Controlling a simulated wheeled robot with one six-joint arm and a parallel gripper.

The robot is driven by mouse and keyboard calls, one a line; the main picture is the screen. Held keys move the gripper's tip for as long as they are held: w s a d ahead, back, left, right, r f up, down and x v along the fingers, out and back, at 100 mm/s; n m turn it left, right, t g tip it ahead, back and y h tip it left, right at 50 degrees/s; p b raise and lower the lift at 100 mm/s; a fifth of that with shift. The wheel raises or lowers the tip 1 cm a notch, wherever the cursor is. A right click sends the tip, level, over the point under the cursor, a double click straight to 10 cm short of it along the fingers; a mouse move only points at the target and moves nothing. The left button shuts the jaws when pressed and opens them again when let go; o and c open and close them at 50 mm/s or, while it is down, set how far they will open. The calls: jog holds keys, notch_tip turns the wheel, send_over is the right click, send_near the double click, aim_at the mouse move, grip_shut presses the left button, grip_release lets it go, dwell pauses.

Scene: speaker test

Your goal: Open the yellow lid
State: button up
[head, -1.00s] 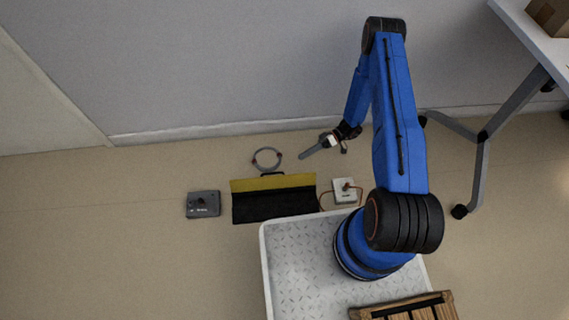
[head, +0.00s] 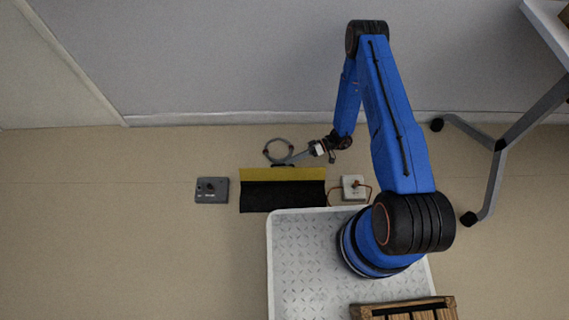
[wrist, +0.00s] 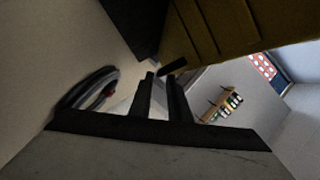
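The yellow lid (head: 283,174) shows as a strip along the far edge of a black box part (head: 283,196) on the floor. In the wrist view the yellow lid (wrist: 225,30) fills the top right, with a short dark handle (wrist: 173,67) at its edge.
A grey ring (head: 279,151) lies behind the lid, near the wall; it also shows in the wrist view (wrist: 90,90). A grey box (head: 211,190) is to the left and a white box with a cable (head: 354,187) to the right. A table leg (head: 487,180) stands further right.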

aim_at(283, 171)
jog(key=shift+x, duration=1.9)
grip_shut()
